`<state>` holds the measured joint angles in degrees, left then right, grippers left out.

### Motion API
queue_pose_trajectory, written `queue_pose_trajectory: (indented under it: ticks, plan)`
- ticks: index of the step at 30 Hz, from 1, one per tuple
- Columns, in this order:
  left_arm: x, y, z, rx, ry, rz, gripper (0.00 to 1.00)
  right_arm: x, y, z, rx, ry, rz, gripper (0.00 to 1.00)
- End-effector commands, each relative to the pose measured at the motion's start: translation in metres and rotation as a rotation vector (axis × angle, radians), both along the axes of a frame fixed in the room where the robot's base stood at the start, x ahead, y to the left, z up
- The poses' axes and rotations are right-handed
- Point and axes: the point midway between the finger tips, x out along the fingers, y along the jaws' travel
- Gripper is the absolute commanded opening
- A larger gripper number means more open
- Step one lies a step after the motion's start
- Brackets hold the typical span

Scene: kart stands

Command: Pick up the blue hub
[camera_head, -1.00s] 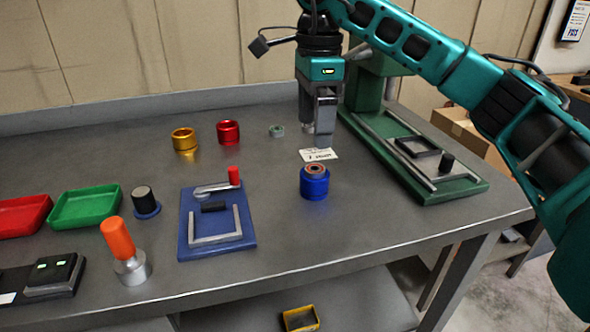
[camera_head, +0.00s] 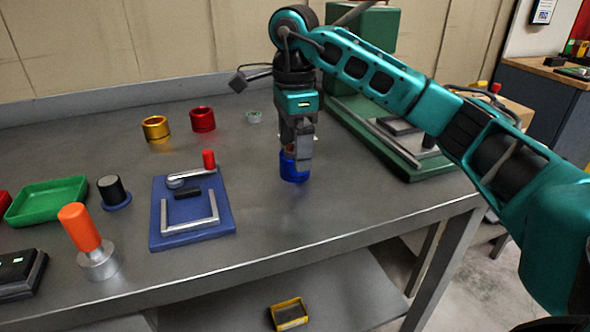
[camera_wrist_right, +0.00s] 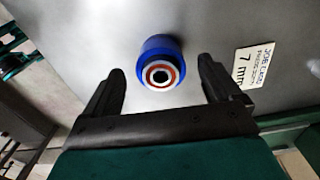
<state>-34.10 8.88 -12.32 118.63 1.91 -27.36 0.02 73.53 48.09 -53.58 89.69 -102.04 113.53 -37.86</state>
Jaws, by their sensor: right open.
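The blue hub (camera_head: 293,170) stands upright on the grey bench, right of the blue fixture plate. My right gripper (camera_head: 298,155) is directly over it in the head view, pointing down, and hides its upper part. In the right wrist view the blue hub (camera_wrist_right: 160,62) shows its round top with a red and white ring and a dark centre. There the right gripper (camera_wrist_right: 160,85) is open, its two dark fingers either side of the hub's line, with gaps between them and the hub. My left gripper is out of view.
A blue plate with a clamp (camera_head: 190,212) lies left of the hub. Gold (camera_head: 156,129) and red (camera_head: 203,119) hubs stand behind. A green press (camera_head: 400,150) stands to the right. A printed label (camera_wrist_right: 255,65) lies beside the hub.

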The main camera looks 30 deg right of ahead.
Motion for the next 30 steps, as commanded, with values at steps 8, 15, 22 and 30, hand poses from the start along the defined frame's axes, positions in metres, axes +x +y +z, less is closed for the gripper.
queue_pose_trajectory:
  ticks: [8, 15, 22, 30]
  plan:
    - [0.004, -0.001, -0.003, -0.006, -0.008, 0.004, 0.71, 0.000, -0.001, -0.023, 0.001, -0.001, 0.000, 0.91]
    - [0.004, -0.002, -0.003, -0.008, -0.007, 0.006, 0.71, 0.000, -0.001, -0.023, 0.000, -0.001, -0.001, 0.79]
    - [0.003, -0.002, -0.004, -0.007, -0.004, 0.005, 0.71, 0.000, -0.001, -0.023, 0.001, -0.001, -0.001, 0.57]
    - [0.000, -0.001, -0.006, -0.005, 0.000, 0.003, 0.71, 0.000, 0.000, -0.023, 0.001, -0.001, 0.000, 0.31]
